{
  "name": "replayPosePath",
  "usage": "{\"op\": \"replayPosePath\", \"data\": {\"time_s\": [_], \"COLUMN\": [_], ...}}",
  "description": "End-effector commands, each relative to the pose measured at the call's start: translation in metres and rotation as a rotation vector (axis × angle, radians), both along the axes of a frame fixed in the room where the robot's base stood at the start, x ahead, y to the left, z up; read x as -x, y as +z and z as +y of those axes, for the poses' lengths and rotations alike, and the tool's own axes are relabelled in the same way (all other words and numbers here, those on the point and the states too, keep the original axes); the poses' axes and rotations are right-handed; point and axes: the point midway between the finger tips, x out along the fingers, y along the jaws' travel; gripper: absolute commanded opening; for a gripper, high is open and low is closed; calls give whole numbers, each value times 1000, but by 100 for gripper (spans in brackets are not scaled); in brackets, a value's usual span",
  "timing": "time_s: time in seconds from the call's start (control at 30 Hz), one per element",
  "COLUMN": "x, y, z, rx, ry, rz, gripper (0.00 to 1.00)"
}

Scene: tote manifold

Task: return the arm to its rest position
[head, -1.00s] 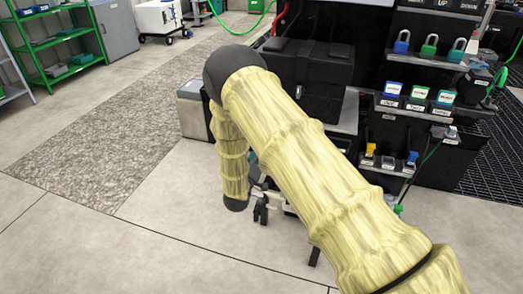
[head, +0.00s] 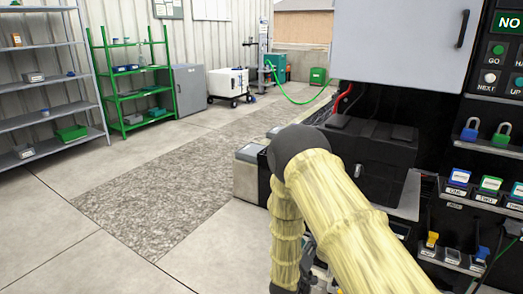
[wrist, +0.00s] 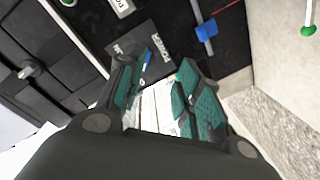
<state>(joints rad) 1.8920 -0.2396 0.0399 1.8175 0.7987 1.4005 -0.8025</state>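My arm (head: 345,220), in a pale yellow sleeve with dark joints, is bent at the elbow in the lower right of the head view. Its forearm hangs down in front of a black bench unit, and my gripper is mostly hidden behind the arm there. In the wrist view my gripper (wrist: 158,88) shows two dark fingers with teal ribbed pads. They stand apart, and nothing is held between them.
A black case (head: 371,150) and a grey box (head: 247,172) are close by the elbow. Padlocks (head: 470,130) and labelled blocks (head: 458,178) sit on the ledges at right. The floor at left is clear.

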Motion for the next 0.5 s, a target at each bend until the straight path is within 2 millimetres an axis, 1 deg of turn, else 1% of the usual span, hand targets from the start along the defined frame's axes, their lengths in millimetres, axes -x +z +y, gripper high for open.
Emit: {"op": "replayPosePath", "data": {"time_s": [0.03, 0.07, 0.1, 0.17, 0.2, 0.27, 0.3, 0.37, 0.4, 0.47, 0.5], "x": [17, 28, 45, 72, 92, 123, 144, 176, 198, 232, 255], "y": [-12, -21, -35, -55, -67, -84, -94, -106, -113, -121, -125], "z": [-8, -12, -16, -22, -25, -28, -30, -32, -33, -34, -33], "rx": [-40, -71, -116, -188, -235, -306, -351, -417, -460, -522, -562], "ry": [14, 27, 40, 56, 62, 66, 65, 58, 52, 36, 24], "rz": [52, 85, 134, 211, 262, 338, 388, 461, 509, 582, 630], "gripper": [35, 35, 35, 35, 35, 35, 35, 35, 35, 35, 35]}}
